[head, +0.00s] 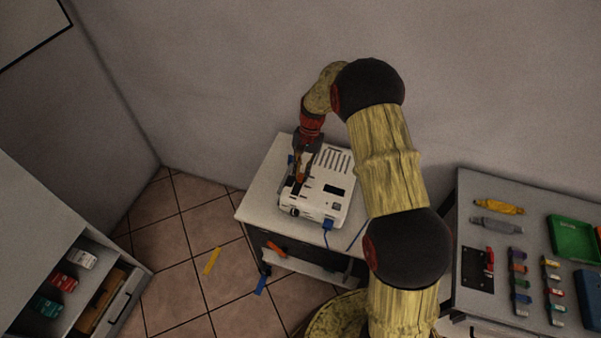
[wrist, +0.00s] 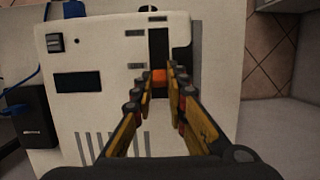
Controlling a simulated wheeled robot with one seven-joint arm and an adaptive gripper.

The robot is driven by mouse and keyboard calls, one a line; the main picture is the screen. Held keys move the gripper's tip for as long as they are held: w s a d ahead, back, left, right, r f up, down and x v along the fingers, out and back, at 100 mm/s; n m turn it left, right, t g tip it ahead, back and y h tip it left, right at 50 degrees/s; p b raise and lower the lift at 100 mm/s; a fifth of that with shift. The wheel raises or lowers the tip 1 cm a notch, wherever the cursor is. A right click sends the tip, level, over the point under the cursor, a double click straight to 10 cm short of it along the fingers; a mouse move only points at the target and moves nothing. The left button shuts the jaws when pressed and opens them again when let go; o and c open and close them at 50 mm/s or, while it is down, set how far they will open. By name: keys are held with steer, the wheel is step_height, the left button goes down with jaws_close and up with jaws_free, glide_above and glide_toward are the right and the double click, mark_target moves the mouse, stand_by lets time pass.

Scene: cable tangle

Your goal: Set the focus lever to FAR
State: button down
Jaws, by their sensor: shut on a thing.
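The white device (head: 321,188) sits on a small white table, and it fills much of the wrist view (wrist: 82,105). On its face in the wrist view is a dark slot (wrist: 158,45) with grey marks beside it. An orange focus lever knob (wrist: 159,76) shows at the near part of this slot. My gripper (wrist: 163,82) has its fingertips closed together at the orange knob, shut on it. The fingers hide part of the knob and the slot's near end. In the head view my gripper (head: 299,178) reaches down to the device's left side. Label text is too small to read.
Blue cables (head: 327,225) hang from the device's front edge. The small table (head: 257,204) has a narrow bare strip at left. A workbench (head: 465,214) with parts and a green tray (head: 573,238) stands at right. An open cabinet (head: 40,235) is at left.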

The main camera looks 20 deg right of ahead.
stand_by(0.3)
steer(key=c, duration=1.8)
jaws_free()
steer(key=shift+o, duration=0.2)
steer(key=v, duration=1.2)
steer(key=shift+d, duration=0.15)
steer(key=shift+w, duration=0.1)
steer(key=shift+c, duration=0.2)
